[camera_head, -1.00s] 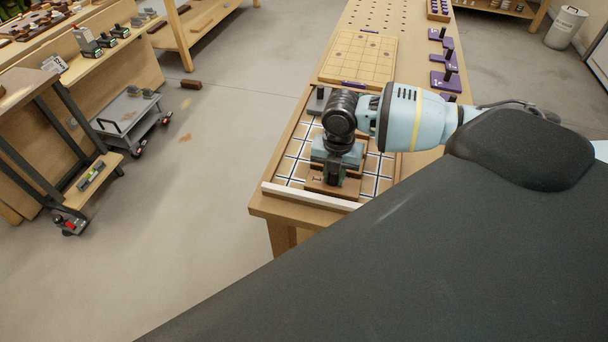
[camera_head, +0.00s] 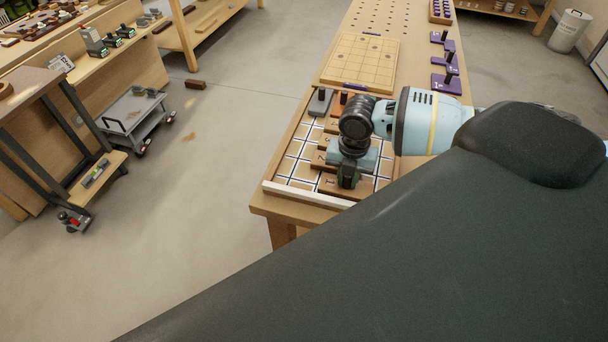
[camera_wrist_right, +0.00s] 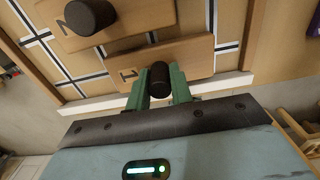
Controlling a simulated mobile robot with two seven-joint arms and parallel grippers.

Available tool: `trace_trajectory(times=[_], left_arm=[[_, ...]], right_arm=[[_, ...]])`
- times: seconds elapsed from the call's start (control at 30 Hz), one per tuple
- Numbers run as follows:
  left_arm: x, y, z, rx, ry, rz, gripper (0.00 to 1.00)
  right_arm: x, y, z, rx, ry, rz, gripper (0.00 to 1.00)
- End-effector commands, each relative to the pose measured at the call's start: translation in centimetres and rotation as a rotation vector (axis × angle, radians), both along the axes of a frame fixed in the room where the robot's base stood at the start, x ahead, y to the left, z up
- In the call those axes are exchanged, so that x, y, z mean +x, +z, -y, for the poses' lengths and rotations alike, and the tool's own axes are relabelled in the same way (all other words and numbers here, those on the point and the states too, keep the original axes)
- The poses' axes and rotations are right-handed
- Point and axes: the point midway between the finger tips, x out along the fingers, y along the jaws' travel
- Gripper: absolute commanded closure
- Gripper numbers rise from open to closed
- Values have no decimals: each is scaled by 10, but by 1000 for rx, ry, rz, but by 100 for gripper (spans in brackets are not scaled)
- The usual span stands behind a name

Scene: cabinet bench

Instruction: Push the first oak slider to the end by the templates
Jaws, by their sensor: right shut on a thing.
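The first oak slider, marked 1 (camera_wrist_right: 196,54), lies in the gridded tray (camera_head: 282,166) on the bench, at the near rim. My right gripper (camera_wrist_right: 160,84) is shut on its dark upright knob (camera_wrist_right: 160,72). In the head view the right gripper (camera_head: 348,178) hides much of this slider (camera_head: 328,184). The second oak slider, marked 2 (camera_wrist_right: 130,18), lies just beyond it with its own dark knob (camera_wrist_right: 91,15). Purple templates with dark knobs (camera_head: 447,83) stand along the bench's right side. My left gripper is not in view.
A light wooden board (camera_head: 361,60) lies beyond the tray. A white strip (camera_head: 306,194) edges the tray's near side. Bare grid cells show left of the sliders.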

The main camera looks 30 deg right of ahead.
Motion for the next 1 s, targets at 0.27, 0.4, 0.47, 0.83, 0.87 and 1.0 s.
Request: trace_trajectory(times=[0.27, 0.4, 0.47, 0.83, 0.87, 1.0], left_arm=[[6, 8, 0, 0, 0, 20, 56], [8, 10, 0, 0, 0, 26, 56], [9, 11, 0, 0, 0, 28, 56], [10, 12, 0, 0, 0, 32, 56], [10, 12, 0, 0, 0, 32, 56], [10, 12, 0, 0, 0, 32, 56]], right_arm=[[-14, 0, 11, 0, 0, -1, 91], [-20, 0, 17, -1, 0, -2, 91], [-23, 0, 19, 0, 0, -1, 91], [-28, 0, 23, 1, 0, -2, 91], [-28, 0, 23, 0, 0, -3, 91], [-27, 0, 23, 0, 0, -1, 63]])
